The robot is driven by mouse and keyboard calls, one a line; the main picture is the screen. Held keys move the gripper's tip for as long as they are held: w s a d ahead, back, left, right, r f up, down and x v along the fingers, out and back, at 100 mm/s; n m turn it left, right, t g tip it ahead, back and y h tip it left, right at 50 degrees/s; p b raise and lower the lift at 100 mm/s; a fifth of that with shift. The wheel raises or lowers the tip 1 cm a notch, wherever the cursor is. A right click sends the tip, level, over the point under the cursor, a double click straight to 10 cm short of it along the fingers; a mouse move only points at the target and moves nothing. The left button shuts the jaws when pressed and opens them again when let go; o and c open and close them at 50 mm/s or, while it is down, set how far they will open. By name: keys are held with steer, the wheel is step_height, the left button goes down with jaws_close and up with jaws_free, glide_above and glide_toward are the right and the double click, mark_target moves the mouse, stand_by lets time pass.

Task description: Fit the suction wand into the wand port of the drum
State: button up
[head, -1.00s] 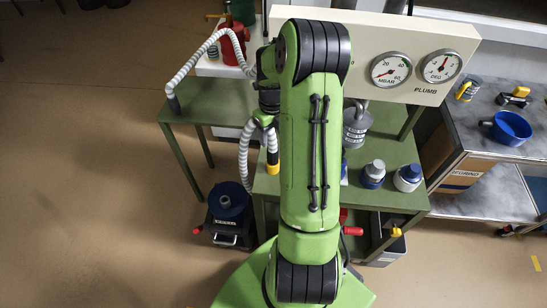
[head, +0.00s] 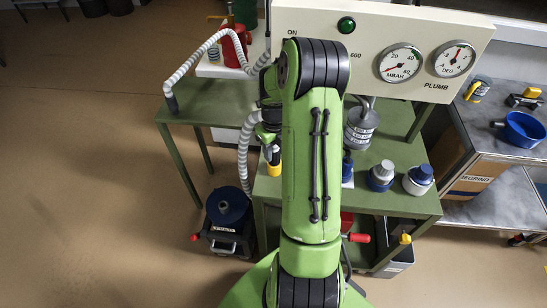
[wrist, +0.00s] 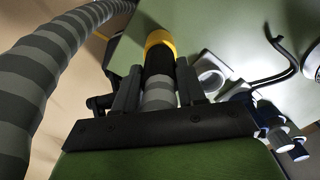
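The suction wand (wrist: 160,62) has a dark barrel, a yellow collar and a grey banded section. In the wrist view it lies between the two dark fingers of my gripper (wrist: 158,90), which are shut on it. Its yellow part (head: 274,158) shows in the head view beside my arm, over the green table; the far tip is not clear. I cannot tell which vessel is the drum. No wand port is clearly visible.
A gauge panel (head: 365,50) rises behind the table. A grey canister (head: 360,130) and two lidded jars (head: 381,175) stand right of my arm. The floor at left is clear.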

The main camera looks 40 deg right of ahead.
jaws_close()
steer(key=shift+r+p, duration=2.8)
steer(key=shift+r, duration=1)
